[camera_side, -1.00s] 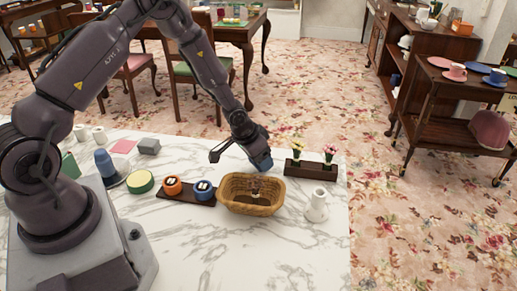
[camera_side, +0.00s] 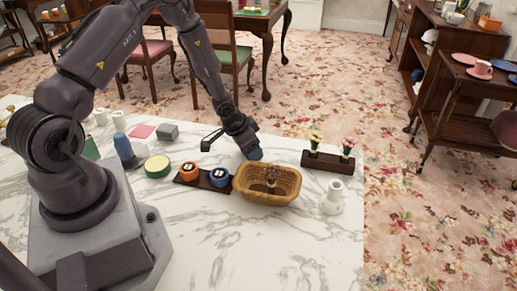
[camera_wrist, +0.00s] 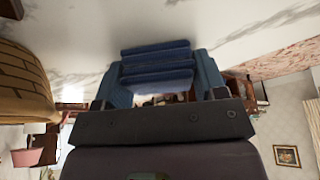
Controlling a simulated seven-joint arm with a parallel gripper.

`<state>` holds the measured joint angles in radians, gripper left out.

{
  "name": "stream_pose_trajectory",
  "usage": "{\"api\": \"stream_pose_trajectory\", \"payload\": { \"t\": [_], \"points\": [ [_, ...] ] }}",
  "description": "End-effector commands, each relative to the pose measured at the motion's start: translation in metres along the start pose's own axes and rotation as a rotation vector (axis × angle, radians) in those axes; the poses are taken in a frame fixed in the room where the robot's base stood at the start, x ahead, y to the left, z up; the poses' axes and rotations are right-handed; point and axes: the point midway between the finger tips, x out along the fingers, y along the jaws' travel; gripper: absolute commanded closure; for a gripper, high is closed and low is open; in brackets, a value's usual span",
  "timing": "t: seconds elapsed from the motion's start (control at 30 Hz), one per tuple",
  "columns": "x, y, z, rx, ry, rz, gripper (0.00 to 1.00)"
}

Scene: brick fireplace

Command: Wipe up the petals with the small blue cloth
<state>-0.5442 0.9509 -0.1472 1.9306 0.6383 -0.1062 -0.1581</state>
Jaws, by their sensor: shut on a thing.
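My gripper (camera_side: 253,152) is low over the back of the marble table, just behind the wicker basket. It is shut on the small blue cloth (camera_side: 256,155), seen in the side view as a small blue patch at the tip. In the wrist view the cloth (camera_wrist: 157,66) shows as several stacked blue folds between the jaws of my gripper (camera_wrist: 160,88). I cannot tell whether the cloth touches the table. I cannot make out any petals on the table; the basket and arm hide part of it.
The basket (camera_side: 250,190) holds something dark. Right of it are a dark flower stand (camera_side: 328,162) and a white vase (camera_side: 333,198). Left are a wooden tray (camera_side: 203,180) with orange and blue pots, a green-and-yellow round item (camera_side: 157,166) and a blue bottle (camera_side: 124,147). The front marble is clear.

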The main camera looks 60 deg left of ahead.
Motion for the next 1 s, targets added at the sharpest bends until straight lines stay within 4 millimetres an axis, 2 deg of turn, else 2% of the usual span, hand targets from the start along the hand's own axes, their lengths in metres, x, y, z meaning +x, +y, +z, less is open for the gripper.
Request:
{"api": "stream_pose_trajectory", "payload": {
  "t": [0.03, 0.33, 0.43, 0.63, 0.77, 0.93, 1.0],
  "points": [
    [-0.001, -0.002, 0.004, 0.000, -0.006, -0.001, 0.61],
    [0.004, 0.019, -0.019, 0.002, -0.002, -0.001, 0.61],
    [0.012, 0.026, -0.022, 0.002, -0.004, 0.001, 0.61],
    [0.011, 0.039, -0.037, 0.002, -0.001, 0.000, 0.61],
    [0.020, 0.047, -0.042, 0.002, -0.004, 0.000, 0.61],
    [0.017, 0.053, -0.052, -0.001, -0.002, -0.001, 0.61],
    [0.002, 0.052, -0.059, -0.002, 0.003, -0.002, 0.61]
  ]
}}
